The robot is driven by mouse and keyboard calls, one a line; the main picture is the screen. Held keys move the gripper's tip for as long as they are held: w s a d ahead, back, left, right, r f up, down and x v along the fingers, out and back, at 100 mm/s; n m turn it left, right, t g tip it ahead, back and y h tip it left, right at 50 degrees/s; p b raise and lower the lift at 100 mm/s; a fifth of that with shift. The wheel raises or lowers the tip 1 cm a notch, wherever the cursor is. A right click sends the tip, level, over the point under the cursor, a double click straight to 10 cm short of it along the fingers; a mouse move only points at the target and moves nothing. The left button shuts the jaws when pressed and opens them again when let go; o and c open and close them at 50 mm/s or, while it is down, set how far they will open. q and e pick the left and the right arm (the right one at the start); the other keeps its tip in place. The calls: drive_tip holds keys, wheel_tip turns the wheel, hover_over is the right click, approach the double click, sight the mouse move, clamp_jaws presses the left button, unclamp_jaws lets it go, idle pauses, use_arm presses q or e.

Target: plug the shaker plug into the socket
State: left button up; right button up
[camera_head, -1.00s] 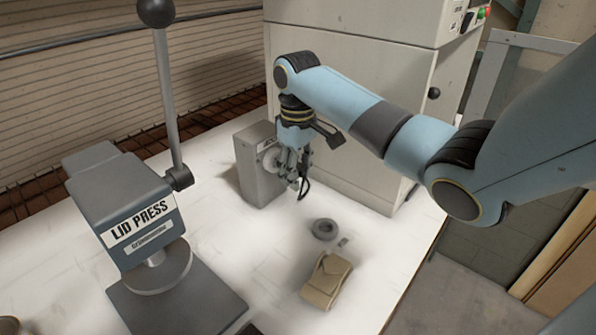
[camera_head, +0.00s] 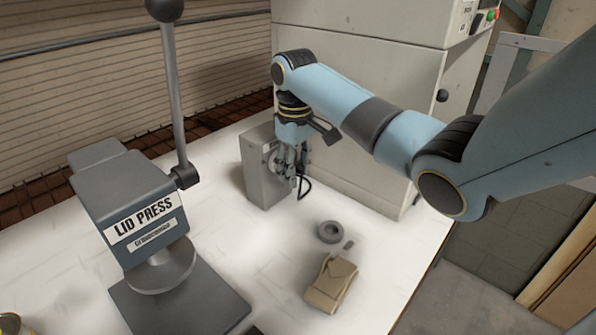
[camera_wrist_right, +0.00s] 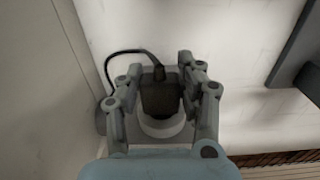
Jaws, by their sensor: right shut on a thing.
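The black shaker plug (camera_wrist_right: 160,95) is between the fingers of my right gripper (camera_wrist_right: 161,82) in the right wrist view. A dark cable curves from its far end to the left. The pale round socket (camera_wrist_right: 163,127) is right behind the plug in that view. In the head view, my right gripper (camera_head: 289,167) is shut at the face of the grey socket box (camera_head: 266,187), and the cable hangs below the fingers. Plug and socket overlap in view; the prongs are hidden, so I cannot tell how far in they are. My left gripper is out of view.
A large cream cabinet (camera_head: 370,110) stands close behind my right gripper. The lid press (camera_head: 135,215) with its tall lever is at left. A grey ring (camera_head: 330,232) and a tan pouch-like object (camera_head: 331,284) lie in front. The white table between is clear.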

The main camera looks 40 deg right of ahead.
drive_tip(key=o, duration=1.2)
wheel_tip(320, 180, up, 8)
drive_tip(key=shift+f, duration=0.25)
drive_tip(key=shift+f, duration=0.1)
